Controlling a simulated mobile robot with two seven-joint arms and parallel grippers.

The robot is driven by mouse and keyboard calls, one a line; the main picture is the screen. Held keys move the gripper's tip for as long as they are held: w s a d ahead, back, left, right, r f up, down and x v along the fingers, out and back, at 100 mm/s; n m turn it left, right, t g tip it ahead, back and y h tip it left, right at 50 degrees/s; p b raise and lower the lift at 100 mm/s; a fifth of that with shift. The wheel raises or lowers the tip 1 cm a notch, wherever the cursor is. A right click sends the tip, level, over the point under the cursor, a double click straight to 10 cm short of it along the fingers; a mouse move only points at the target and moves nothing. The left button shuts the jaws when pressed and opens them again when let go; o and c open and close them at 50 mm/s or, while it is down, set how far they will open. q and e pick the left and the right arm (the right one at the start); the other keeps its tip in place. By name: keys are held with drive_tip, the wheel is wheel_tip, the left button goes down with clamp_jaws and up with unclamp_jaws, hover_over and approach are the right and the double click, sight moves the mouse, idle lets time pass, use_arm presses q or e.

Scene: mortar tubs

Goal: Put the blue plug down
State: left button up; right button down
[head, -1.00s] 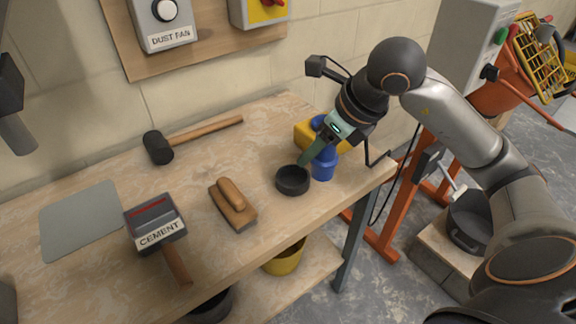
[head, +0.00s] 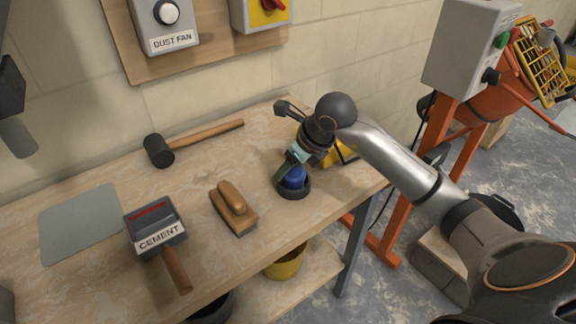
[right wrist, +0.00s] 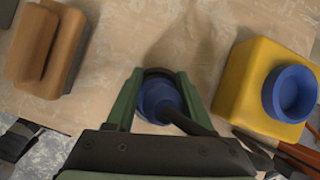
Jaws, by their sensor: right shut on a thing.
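The blue plug (head: 294,179) is between the fingers of my right gripper (head: 288,172), which is shut on it. A dark cable-like piece runs from the plug. My left gripper is not clearly in view.
A yellow block (right wrist: 240,95) with a round blue socket (right wrist: 294,93) stands right of the plug. The bench's front edge is near.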

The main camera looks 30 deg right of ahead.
drive_tip(key=shift+r, duration=0.1)
drive_tip(key=shift+c, duration=1.3)
unclamp_jaws()
drive_tip(key=shift+r, duration=0.2)
drive_tip(key=p+v, duration=0.1)
drive_tip(key=v, duration=1)
drive_tip(key=shift+s+r, duration=0.25)
drive_tip(key=shift+s, duration=0.05)
